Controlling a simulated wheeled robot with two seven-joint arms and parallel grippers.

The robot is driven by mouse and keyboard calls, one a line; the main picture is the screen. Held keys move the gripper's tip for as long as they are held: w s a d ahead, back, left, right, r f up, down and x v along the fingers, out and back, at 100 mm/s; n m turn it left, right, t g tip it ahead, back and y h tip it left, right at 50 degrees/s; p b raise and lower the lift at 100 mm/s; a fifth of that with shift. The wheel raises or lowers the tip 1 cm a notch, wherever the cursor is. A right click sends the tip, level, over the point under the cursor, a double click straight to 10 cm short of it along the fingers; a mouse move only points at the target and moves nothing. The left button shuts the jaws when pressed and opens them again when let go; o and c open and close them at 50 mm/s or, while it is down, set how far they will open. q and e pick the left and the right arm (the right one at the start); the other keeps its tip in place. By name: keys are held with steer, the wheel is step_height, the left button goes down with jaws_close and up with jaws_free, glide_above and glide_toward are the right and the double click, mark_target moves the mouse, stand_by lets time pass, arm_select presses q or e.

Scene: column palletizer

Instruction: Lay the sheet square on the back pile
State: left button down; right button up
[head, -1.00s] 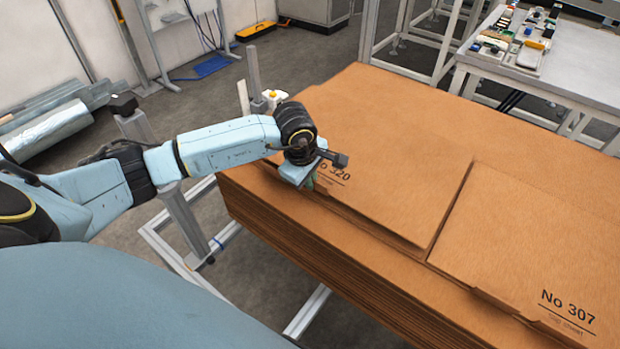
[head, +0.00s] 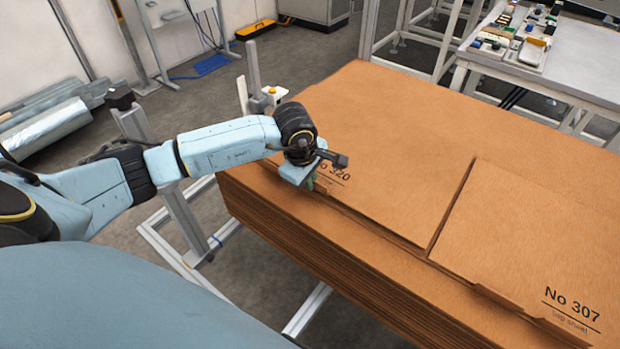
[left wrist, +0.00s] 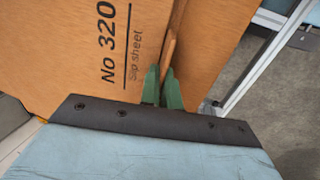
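The brown slip sheet marked No 320 (head: 385,160) lies flat on top of the stacked brown board (head: 300,245). The sheet also shows in the left wrist view (left wrist: 60,50). My left gripper (head: 311,182) is at the sheet's near edge, beside the printed number. In the left wrist view its green fingers (left wrist: 163,90) are close together, with a narrow brown lip of the sheet (left wrist: 170,48) running in between them. The fingertips are partly hidden in the head view. My right gripper is out of view.
Another sheet, No 307 (head: 550,240), lies to the right, with a narrow gap between the two. A metal frame with posts (head: 178,215) stands left of the stack. A grey workbench (head: 560,70) with small items is at the back right.

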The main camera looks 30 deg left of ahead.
arm_select(q)
steer(key=shift+f+b, duration=0.55)
steer(key=shift+f, duration=0.15)
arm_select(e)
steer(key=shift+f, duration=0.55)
arm_select(q)
steer(key=c, duration=1.5)
jaws_free()
steer(key=shift+c, duration=0.2)
